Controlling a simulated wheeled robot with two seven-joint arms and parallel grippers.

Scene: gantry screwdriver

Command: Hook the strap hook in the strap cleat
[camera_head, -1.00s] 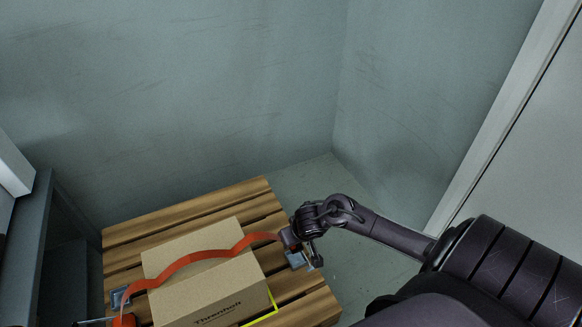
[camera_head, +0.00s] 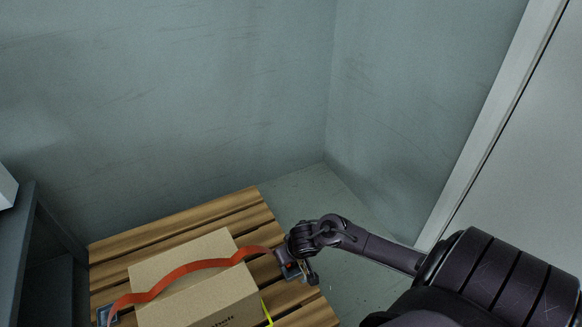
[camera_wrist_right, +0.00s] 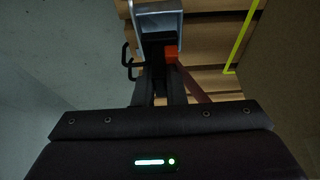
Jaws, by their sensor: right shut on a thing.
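An orange strap (camera_head: 190,268) lies across a cardboard box, from a bracket at the left to my right gripper. My right gripper (camera_head: 292,266) is at the pallet's right edge, shut on the strap's end. In the right wrist view the gripper (camera_wrist_right: 162,75) has a small orange piece (camera_wrist_right: 171,53) and dark hook wire (camera_wrist_right: 127,62) at its fingers. The grey metal cleat (camera_wrist_right: 158,20) is right at the fingertips; I cannot tell if the hook is engaged in it. In the head view the cleat is mostly hidden by the gripper. My left gripper is not in view.
The cardboard box (camera_head: 195,258) sits on a wooden slatted pallet (camera_head: 150,226). A yellow line (camera_head: 266,312) marks the box's right side. Walls stand behind and to the right. Bare floor (camera_head: 305,190) shows right of the pallet. A dark cabinet (camera_head: 35,250) is at the left.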

